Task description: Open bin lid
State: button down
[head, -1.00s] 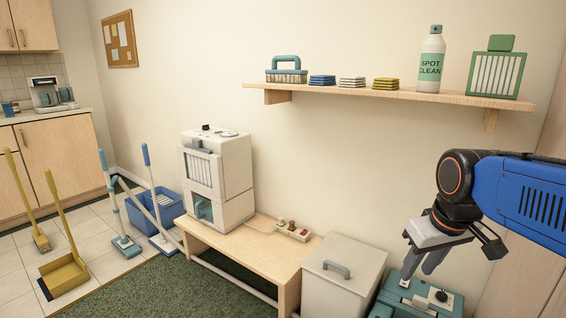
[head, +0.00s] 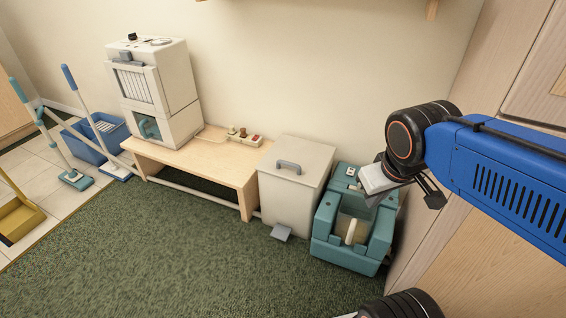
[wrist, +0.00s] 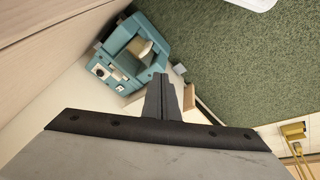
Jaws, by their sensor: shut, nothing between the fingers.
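The bin (head: 290,200) is a cream box on the green carpet, with a grey pedal (head: 281,232) low at its front. Its lid (head: 297,158) lies flat and closed, with a grey arched handle (head: 289,167) on top. My gripper (wrist: 161,82) is shut and empty, its dark fingers close together in the wrist view. In the wrist view the bin is largely hidden behind my gripper.
A teal machine (head: 348,245) stands close to the bin's right side. A wooden bench (head: 195,160) with a white appliance (head: 155,95) stands on its left. A wooden cabinet (head: 490,215) borders the right. Open green carpet (head: 170,250) lies in front.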

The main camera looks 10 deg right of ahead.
jog(key=w+d+f+n+g+h, duration=0.2)
jog(key=w+d+f+n+h, duration=0.1)
jog(key=w, duration=0.2)
jog(key=n+t+h, duration=0.4)
jog(key=n+t, duration=0.6)
jog(key=n, duration=1.4)
send_over(288, 178)
jog(key=s+a, duration=0.5)
jog(key=s, duration=0.2)
notch_tip(288, 178, down, 24)
jog(key=x, duration=0.9)
jog(key=shift+d+f, duration=0.15)
jog(key=shift+f, duration=0.2)
jog(key=shift+w+r, duration=0.1)
jog(key=shift+r, duration=0.05)
